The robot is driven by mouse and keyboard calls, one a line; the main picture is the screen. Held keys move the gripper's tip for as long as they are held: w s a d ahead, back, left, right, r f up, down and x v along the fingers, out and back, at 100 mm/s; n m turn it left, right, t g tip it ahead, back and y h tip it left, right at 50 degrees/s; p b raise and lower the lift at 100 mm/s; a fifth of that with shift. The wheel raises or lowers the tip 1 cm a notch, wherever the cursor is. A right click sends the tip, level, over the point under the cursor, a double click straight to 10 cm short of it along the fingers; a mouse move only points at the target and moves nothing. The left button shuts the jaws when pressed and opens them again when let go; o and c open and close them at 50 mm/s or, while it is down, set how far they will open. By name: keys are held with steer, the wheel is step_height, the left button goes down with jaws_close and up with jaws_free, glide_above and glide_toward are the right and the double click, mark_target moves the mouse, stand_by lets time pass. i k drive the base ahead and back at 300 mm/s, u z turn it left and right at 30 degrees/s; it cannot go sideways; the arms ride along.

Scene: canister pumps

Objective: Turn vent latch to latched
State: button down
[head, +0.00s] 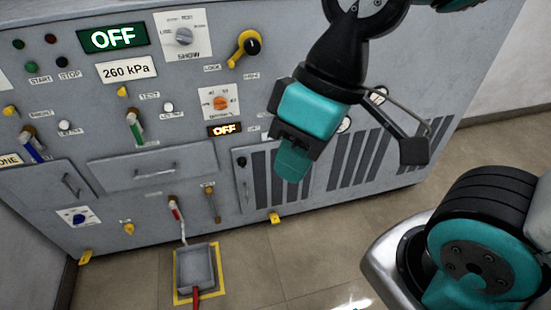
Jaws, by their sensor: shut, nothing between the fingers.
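My gripper (293,165) is shut and empty, pointing down in front of the slotted vent panel (338,170) at the right of the grey cabinet. A gap to the panel is hard to judge. A small dark round knob (241,161) sits at the upper left of this panel, above a vertical handle (244,190). The knob is left of my gripper. Its label is too small to read, so I cannot tell for sure that it is the vent latch or how it is turned. My gripper and arm hide part of the panel's upper left.
A yellow lever with a black knob (246,47) stands out above left. An orange dial (220,103) and a lit OFF display (225,129) are left of my gripper. A grey tray (197,268) stands on the floor below. The tiled floor at lower middle is clear.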

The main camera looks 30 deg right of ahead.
mark_target(242, 161)
steer(key=z, duration=0.15)
steer(key=k, duration=1.05)
steer(key=u, duration=0.65)
steer(key=i, duration=1.45)
steer(key=z, duration=1.05)
steer(key=i, duration=0.3)
steer(key=z, duration=0.35)
